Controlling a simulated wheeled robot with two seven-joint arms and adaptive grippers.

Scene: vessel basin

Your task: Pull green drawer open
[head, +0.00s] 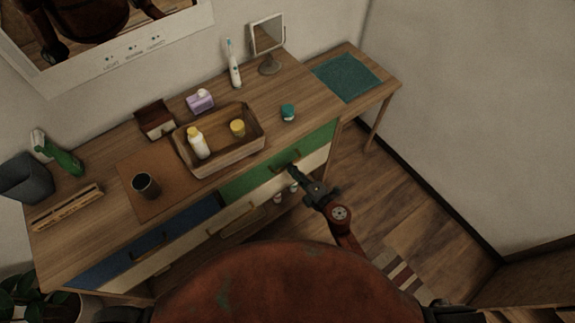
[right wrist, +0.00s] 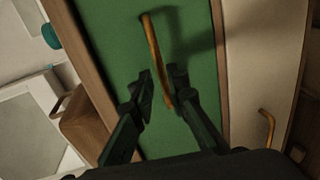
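The green drawer (head: 243,184) is in the upper row of the wooden dresser, at its right side in the head view. Its front looks flush with the dresser. The green front also fills the middle of the right wrist view (right wrist: 108,38). Its bar handle (right wrist: 153,52) runs down between the two fingertips of my right gripper (right wrist: 163,80). The fingers are apart, with a visible gap beside the handle. In the head view my right gripper (head: 293,172) is at the handle and hides part of it. My left gripper is not in view.
A blue drawer (head: 190,226) is to the left, with cream drawers below. The dresser top holds a wooden tray (head: 225,165) with bottles, a dark cup (head: 146,186), a teal jar (head: 288,112) and a mirror (head: 267,38). Floor (head: 400,195) to the right is mostly clear.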

